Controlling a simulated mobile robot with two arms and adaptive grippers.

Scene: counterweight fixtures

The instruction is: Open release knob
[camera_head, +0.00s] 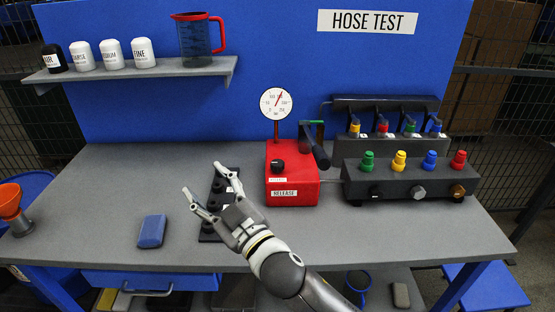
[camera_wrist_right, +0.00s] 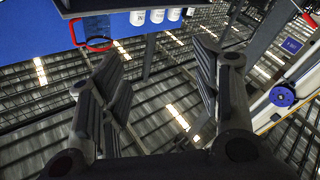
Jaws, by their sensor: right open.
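The release knob (camera_head: 277,166) is a small black knob on the top face of the red box (camera_head: 305,187), which carries a "RELEASE" label and a round dial gauge (camera_head: 276,103) on a post. My right gripper (camera_head: 202,178) is open and empty, to the left of the red box and apart from the knob. Its spread fingers also show in the right wrist view (camera_wrist_right: 157,75), with nothing between them. The knob does not show in the wrist view. My left gripper is not in view.
A dark rack (camera_head: 206,225) lies partly hidden beneath the right gripper. A blue block (camera_head: 151,231) lies to its left. A black-handled lever (camera_head: 317,150) stands at the red box's right. Farther right is a grey fixture (camera_head: 405,180) with coloured connectors. The counter's front right is clear.

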